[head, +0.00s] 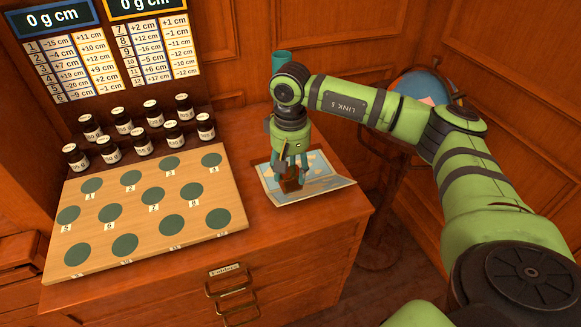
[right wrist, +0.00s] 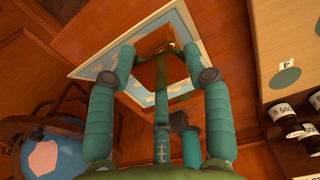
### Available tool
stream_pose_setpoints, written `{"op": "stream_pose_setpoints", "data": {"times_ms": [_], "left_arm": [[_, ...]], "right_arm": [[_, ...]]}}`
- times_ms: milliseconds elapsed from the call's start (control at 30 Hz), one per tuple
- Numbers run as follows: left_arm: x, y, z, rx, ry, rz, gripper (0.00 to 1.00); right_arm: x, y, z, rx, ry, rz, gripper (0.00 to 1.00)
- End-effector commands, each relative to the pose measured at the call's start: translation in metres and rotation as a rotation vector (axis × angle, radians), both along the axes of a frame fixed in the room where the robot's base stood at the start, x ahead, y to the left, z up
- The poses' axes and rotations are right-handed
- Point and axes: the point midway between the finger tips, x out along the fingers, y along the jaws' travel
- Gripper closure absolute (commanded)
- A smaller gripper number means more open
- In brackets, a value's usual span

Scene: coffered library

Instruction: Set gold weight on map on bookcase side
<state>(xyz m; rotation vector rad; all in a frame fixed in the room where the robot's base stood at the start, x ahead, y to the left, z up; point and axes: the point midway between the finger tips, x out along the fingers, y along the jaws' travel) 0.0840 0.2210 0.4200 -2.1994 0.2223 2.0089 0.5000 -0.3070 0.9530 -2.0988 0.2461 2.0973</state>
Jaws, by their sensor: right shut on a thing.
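My right gripper (head: 291,177) points down over the map (head: 333,184), a pale blue and cream sheet on the right end of the wooden cabinet top. It is shut on the gold weight, which looks like a brownish-gold block in the right wrist view (right wrist: 154,72) between the fingertips (right wrist: 158,54). In the head view the fingers partly hide the weight (head: 290,185). It is over the map's left part, at or just above the surface; I cannot tell whether it touches. The map (right wrist: 197,56) shows around the weight in the right wrist view. My left gripper is not in view.
A wooden board (head: 135,222) with numbered green discs lies left of the map. Several dark labelled jars (head: 154,114) stand behind it, below two panels reading 0 g cm. A globe (head: 424,88) is beyond the cabinet's right edge.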

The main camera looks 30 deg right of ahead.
Motion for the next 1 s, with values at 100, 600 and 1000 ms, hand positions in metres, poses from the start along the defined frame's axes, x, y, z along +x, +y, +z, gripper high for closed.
{"op": "stream_pose_setpoints", "data": {"times_ms": [100, 600, 1000], "left_arm": [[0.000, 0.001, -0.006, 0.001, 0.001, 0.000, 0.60], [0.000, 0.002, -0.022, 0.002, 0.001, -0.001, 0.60], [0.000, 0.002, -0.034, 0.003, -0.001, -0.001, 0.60]], "right_arm": [[0.001, 0.000, -0.006, 0.001, -0.002, 0.000, 1.00], [0.001, 0.000, -0.025, 0.001, -0.002, 0.000, 1.00], [0.001, 0.000, -0.041, 0.001, -0.002, 0.000, 1.00]]}}
